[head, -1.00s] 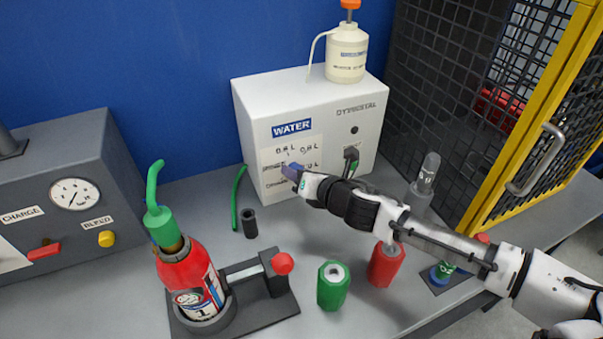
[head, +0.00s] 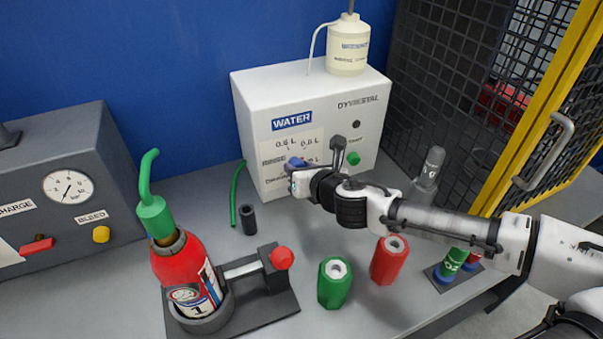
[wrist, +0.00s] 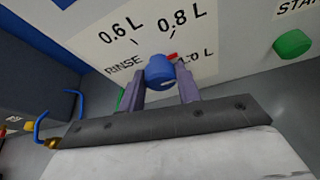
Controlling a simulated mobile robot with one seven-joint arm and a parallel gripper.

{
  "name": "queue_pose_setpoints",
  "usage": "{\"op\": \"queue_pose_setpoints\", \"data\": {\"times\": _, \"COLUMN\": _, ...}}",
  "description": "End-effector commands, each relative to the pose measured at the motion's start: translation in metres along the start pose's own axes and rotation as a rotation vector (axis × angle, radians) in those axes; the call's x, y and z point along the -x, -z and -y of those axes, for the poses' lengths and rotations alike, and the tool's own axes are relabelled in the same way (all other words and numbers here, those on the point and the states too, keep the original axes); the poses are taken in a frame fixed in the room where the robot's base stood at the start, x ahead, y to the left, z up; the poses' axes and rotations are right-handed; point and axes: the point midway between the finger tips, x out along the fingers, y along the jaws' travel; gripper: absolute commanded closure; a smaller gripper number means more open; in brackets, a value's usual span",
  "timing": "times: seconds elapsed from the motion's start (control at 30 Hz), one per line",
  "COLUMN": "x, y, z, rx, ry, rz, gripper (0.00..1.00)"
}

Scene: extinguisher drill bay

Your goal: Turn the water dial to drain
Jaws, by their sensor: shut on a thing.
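The blue water dial (wrist: 159,71) sits on a white label panel on the front of the water machine (head: 375,115). My gripper (wrist: 165,80) has one finger on each side of the dial and is shut on it. In the wrist view the dial's red mark points up and right, between the 0.8 L and 1.0 L labels. RINSE is printed to the dial's left. A drain label is not legible in the wrist view. In the head view the dial (head: 296,162) shows just above my gripper (head: 296,175), which covers the panel's lower right.
A green start button (head: 353,158) is right of the dial. A cream bottle (head: 347,55) stands on the machine. Red (head: 389,262) and green (head: 334,284) hollow pieces and a red extinguisher (head: 188,270) in a holder stand in front. A yellow-framed mesh door (head: 530,120) is at the right.

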Motion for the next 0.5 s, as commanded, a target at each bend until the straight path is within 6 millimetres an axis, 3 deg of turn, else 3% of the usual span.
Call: {"op": "queue_pose_setpoints", "data": {"times": 0.5, "x": -0.0009, "y": 0.0019, "z": -0.0031, "rx": 0.360, "ry": 0.148, "rz": 0.000, "gripper": 0.89}}
